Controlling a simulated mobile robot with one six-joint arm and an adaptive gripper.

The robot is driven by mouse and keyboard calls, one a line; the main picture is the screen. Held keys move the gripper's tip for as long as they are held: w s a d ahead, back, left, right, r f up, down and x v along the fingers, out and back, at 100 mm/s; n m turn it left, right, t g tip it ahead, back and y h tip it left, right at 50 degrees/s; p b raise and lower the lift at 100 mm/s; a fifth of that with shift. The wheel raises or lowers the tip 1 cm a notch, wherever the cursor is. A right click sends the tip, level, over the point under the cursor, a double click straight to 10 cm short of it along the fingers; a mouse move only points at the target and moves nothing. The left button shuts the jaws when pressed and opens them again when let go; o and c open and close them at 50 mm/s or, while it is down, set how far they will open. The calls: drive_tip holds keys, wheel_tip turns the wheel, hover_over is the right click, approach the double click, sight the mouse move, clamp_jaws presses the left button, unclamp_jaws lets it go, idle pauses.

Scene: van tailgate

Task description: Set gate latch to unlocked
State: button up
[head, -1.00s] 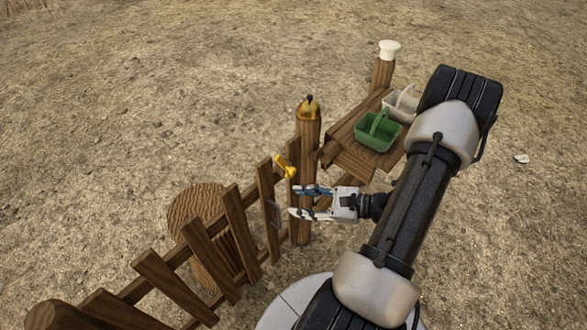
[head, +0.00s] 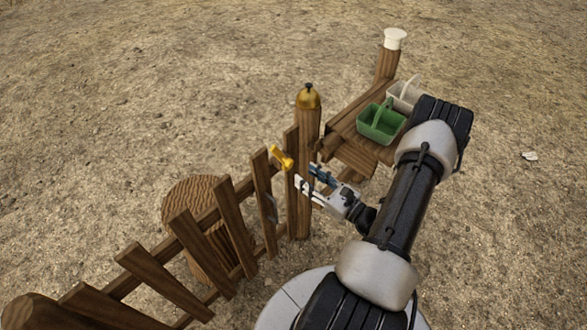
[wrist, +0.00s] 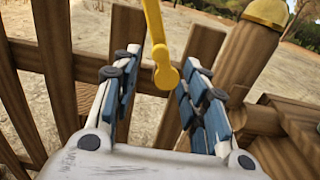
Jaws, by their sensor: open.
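The gate latch (head: 282,158) is a yellow lever near the top of the wooden gate (head: 232,225), by the post. In the wrist view the yellow lever (wrist: 155,30) comes down from the top edge and ends in a rounded knob between my fingers, in picture terms. My gripper (head: 305,175) is open and empty, just right of and below the lever in the head view. In the wrist view my gripper (wrist: 163,60) has one blue-padded finger on each side of the lever's round end. I cannot tell whether either finger touches it.
A wooden post (head: 307,130) with a gold cap stands right of the latch. Beyond it a wooden table (head: 352,150) holds a green basket (head: 381,124) and a white basket (head: 404,94). A round wooden stump (head: 185,200) stands behind the gate. Open dirt ground surrounds everything.

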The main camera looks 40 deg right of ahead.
sight(291, 165)
drive_tip(key=w, duration=0.4)
drive_tip(key=w+b, duration=0.1)
drive_tip(key=w, duration=0.1)
drive_tip(key=shift+w+a, duration=0.25)
drive_tip(key=shift+w, duration=0.05)
clamp_jaws()
idle(0.4)
